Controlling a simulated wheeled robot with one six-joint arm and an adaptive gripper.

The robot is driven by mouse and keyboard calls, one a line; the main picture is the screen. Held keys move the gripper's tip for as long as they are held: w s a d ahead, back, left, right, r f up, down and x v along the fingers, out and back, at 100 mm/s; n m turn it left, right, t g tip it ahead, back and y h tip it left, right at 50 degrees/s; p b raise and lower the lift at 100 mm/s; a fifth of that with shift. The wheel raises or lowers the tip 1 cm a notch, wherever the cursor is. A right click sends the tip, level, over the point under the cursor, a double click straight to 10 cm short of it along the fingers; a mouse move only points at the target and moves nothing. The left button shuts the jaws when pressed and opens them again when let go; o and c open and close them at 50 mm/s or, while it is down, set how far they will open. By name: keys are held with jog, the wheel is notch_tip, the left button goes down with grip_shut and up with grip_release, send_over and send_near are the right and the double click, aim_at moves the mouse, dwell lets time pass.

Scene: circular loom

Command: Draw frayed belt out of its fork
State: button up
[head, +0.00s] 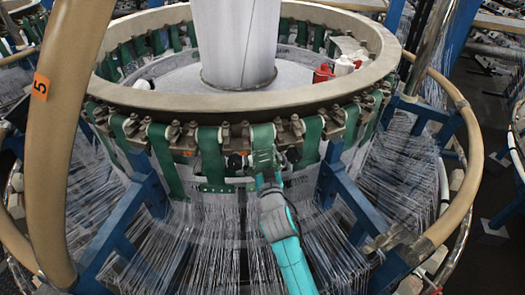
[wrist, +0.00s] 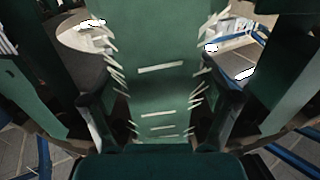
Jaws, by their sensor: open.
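The frayed belt (wrist: 160,70) is a green strap with pale loose threads along both edges and several whitish slits or stitches across it. It fills the middle of the wrist view. In the head view the belt (head: 263,140) hangs at the front of the loom's ring. My gripper (head: 266,180) is in front of it. In the wrist view my gripper (wrist: 160,104) is open, with one dark finger on each side of the belt. I cannot tell whether either finger touches it. The fork cannot be made out clearly.
Other green belts (head: 212,155) hang closely on both sides around the pale loom ring (head: 205,100). Blue frame struts (head: 125,215) and many white threads (head: 200,255) spread below. A tan curved rail (head: 62,130) stands at left. A red spool (head: 322,73) sits inside the ring.

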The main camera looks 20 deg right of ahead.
aim_at(264, 164)
grip_shut()
jog(key=shift+s+a, duration=0.1)
jog(key=shift+s, duration=0.6)
jog(key=shift+s+a+r, duration=0.1)
jog(key=shift+s+a, duration=0.1)
jog(key=shift+s, duration=1.1)
jog(key=shift+s+a, duration=0.15)
jog(key=shift+s, duration=1.1)
